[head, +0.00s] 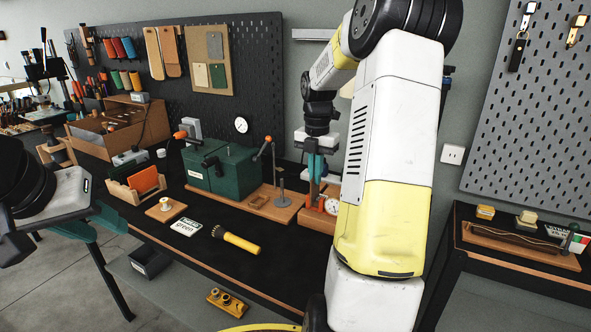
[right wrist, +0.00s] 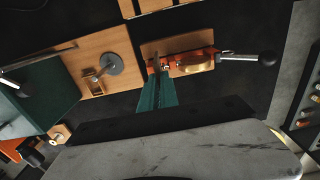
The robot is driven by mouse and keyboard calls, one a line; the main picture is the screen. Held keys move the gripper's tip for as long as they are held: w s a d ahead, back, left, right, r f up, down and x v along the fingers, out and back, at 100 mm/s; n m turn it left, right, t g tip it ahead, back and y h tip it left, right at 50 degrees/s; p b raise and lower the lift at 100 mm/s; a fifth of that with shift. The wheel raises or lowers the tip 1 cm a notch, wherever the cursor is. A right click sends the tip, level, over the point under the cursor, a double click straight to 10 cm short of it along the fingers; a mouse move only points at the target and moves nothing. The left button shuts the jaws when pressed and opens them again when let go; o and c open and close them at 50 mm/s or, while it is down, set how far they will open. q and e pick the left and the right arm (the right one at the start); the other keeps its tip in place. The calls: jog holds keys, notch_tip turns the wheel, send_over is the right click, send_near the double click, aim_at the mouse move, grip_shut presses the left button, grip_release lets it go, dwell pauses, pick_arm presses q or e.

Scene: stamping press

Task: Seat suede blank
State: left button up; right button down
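No piece is clearly marked as the suede blank. An orange sheet (head: 147,179) stands in a wooden holder (head: 124,192) on the bench, and a green swatch (head: 218,76) is pinned on the back board. The wooden press base (head: 281,212) carries a post with a round disc (right wrist: 110,64) and a small wooden frame (right wrist: 97,87). My right gripper (right wrist: 156,75) has its teal fingers close together over a red clamp (right wrist: 187,62); whether they hold anything is unclear. My left gripper (head: 98,222) is off the bench's left front, fingers apart, with nothing visible between them.
A label card (head: 186,227), a yellow-handled brush (head: 240,243) and a small wooden block (head: 166,209) lie in front. My right arm covers the bench's right end. The front middle is mostly clear.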

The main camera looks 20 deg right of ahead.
jog(key=shift+f, duration=1.25)
jog(key=c, duration=1.5)
grip_release()
jog(key=shift+c, duration=0.2)
notch_tip(320, 180, up, 8)
jog(key=shift+f, duration=0.1)
